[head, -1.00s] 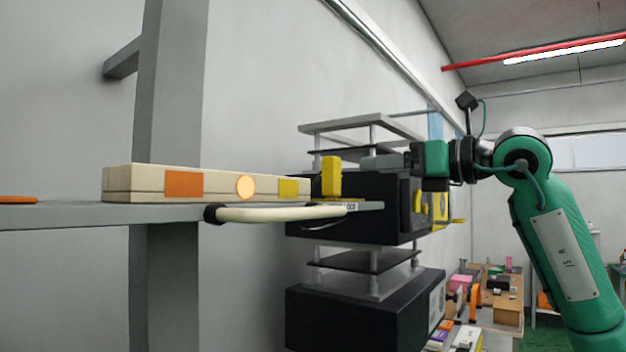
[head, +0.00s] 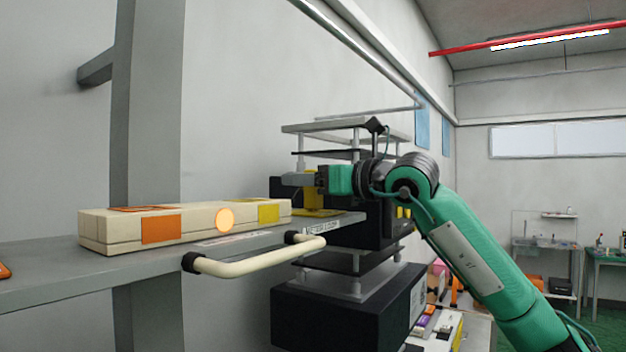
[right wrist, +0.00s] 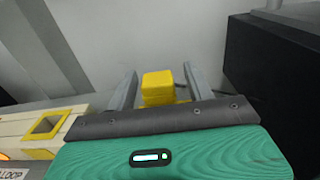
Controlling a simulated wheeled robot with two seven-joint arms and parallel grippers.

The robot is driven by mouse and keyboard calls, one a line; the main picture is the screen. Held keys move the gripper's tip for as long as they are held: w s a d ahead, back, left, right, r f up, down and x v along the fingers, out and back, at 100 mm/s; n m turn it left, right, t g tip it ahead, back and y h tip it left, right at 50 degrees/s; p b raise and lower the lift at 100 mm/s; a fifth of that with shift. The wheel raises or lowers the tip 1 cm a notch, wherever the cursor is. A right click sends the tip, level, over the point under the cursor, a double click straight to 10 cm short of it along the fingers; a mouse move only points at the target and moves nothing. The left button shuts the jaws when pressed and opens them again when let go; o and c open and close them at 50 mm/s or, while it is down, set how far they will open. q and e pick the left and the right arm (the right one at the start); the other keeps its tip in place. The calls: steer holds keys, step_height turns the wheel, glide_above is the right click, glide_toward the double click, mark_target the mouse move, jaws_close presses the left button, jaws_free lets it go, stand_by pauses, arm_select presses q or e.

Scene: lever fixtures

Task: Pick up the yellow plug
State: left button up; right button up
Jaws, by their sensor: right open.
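The yellow plug (head: 314,199) stands upright at the right end of the shelf, beside the cream block. In the right wrist view the plug (right wrist: 157,84) shows between the two grey fingers, with visible gaps on both sides. My right gripper (head: 292,179) is open, at the height of the plug's top, its fingers pointing left. The palm hides the plug's lower part in the wrist view. My left gripper is not in view.
The cream block (head: 190,231) on the grey shelf (head: 60,270) has orange and yellow patches and a lit round spot. A cream handle (head: 262,262) juts from the shelf front. Dark stacked units (head: 345,315) stand behind and to the right.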

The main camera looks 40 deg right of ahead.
steer(key=shift+w+a, duration=0.1)
steer(key=shift+w, duration=0.15)
steer(key=shift+s, duration=0.1)
steer(key=shift+c, duration=0.4)
steer(key=c, duration=1)
steer(key=shift+r, duration=0.1)
